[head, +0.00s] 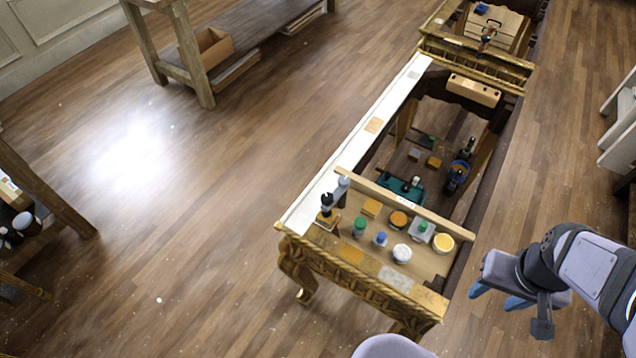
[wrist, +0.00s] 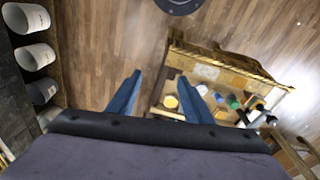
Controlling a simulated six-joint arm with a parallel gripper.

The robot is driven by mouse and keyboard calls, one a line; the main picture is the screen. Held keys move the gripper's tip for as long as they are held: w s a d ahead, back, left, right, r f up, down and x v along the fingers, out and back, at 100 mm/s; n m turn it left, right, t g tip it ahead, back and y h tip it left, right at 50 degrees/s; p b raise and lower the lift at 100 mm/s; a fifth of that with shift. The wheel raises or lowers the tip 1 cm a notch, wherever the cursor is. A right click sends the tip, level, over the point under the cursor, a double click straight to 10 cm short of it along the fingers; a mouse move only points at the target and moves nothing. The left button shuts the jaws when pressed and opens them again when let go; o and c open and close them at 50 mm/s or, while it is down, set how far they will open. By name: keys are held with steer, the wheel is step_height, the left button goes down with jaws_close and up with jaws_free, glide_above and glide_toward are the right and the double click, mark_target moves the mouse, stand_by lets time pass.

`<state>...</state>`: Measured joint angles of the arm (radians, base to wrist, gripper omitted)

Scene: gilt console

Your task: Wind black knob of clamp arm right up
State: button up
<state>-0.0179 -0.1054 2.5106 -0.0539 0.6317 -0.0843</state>
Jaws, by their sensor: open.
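A small upright fitting with a black knob (head: 326,199) stands at the near left corner of the gilt console (head: 436,306), beside a grey upright piece (head: 342,188). It is too small to tell for sure that this is the clamp arm, or how far its knob is wound. A dark piece near the console's corner also shows in the wrist view (wrist: 270,120), but I cannot make out its parts. My gripper (head: 498,296) is right of the console's near end, apart from it. Its blue fingers are open with nothing between them in the wrist view (wrist: 159,76).
A teal item (head: 400,188) lies deeper inside. Pale cups (wrist: 35,57) line the wrist view's left. Floor around the gripper is clear.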

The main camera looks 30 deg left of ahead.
mark_target(327, 198)
steer(key=w+a+f+n+t+b, duration=0.1)
steer(key=w+f+n+t+b, duration=0.15)
steer(key=w+n+b, duration=0.4)
steer(key=w+a+f+n+t+b, duration=0.1)
steer(key=w+f+n+t+b, duration=0.15)
steer(key=w, duration=0.65)
steer(key=w+a+n+t+y+b, duration=0.55)
steer(key=w+a+n+b, duration=0.55)
steer(key=w+a+n, duration=0.25)
steer(key=s+a+f+n+g+y+b, duration=0.2)
steer(key=a+n+y+b, duration=0.3)
steer(key=a+n, duration=0.35)
steer(key=s+a+f+n+g+y+b, duration=0.15)
steer(key=a+n+y+b, duration=0.25)
steer(key=a+n, duration=0.4)
steer(key=shift+s+a+f+n+g+y+b, duration=0.55)
steer(key=shift+s+a+f+n+g+b, duration=0.8)
steer(key=shift+s+n+g, duration=1)
steer(key=shift+s+a+f+n+g+y+b, duration=0.55)
steer(key=shift+s+a+f+n+g+b, duration=0.8)
steer(key=shift+s+n, duration=1.5)
steer(key=shift+s+a+f+n+g+y+b, duration=0.7)
steer(key=shift+s+a+n+g+b, duration=0.75)
steer(key=shift+s+a+n+g, duration=1)
steer(key=shift+n, duration=0.45)
steer(key=x, duration=0.2)
steer(key=p+x, duration=0.1)
steer(key=x, duration=0.2)
steer(key=shift+w+f, duration=0.1)
steer(key=shift+f, duration=0.15)
